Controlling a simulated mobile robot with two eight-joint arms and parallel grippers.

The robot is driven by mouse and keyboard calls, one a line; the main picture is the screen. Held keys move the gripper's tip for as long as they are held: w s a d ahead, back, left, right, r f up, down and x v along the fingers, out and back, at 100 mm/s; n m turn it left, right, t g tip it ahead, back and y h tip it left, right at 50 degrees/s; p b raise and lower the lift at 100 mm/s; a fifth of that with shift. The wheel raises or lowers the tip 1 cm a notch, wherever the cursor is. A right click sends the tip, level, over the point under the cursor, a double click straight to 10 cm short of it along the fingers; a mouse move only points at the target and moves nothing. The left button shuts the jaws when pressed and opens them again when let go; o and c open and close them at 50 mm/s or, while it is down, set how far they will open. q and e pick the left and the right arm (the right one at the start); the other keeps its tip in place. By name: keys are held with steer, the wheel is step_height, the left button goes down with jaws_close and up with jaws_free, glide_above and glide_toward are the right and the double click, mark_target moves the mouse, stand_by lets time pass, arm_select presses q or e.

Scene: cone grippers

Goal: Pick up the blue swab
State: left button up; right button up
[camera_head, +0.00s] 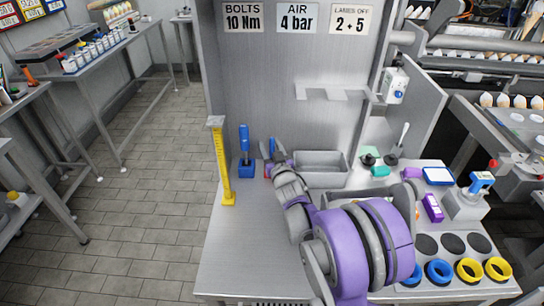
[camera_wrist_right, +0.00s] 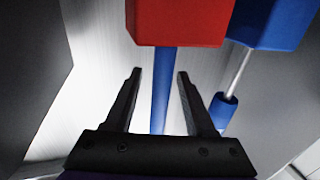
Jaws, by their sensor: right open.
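A slim blue stick, which I take for the blue swab (camera_wrist_right: 160,92), stands out of a red block (camera_wrist_right: 180,20) in the right wrist view. My right gripper (camera_wrist_right: 159,72) is open, with one dark finger on each side of the stick; whether either finger touches it I cannot tell. In the head view the swab's top (camera_head: 271,145) and a sliver of the red block (camera_head: 267,172) show beside my right gripper (camera_head: 283,162), which partly hides them. My left gripper is not in view.
A blue-handled tool (camera_head: 243,137) stands in a blue block (camera_head: 246,172) just left of the swab. A yellow post (camera_head: 222,165) stands at the bench's left edge. A grey tray (camera_head: 320,180) lies right of the gripper. The bench's front left (camera_head: 235,255) is bare.

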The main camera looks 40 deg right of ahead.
steer(key=shift+w, duration=0.1)
jaws_close()
steer(key=shift+r, duration=0.1)
stand_by(0.5)
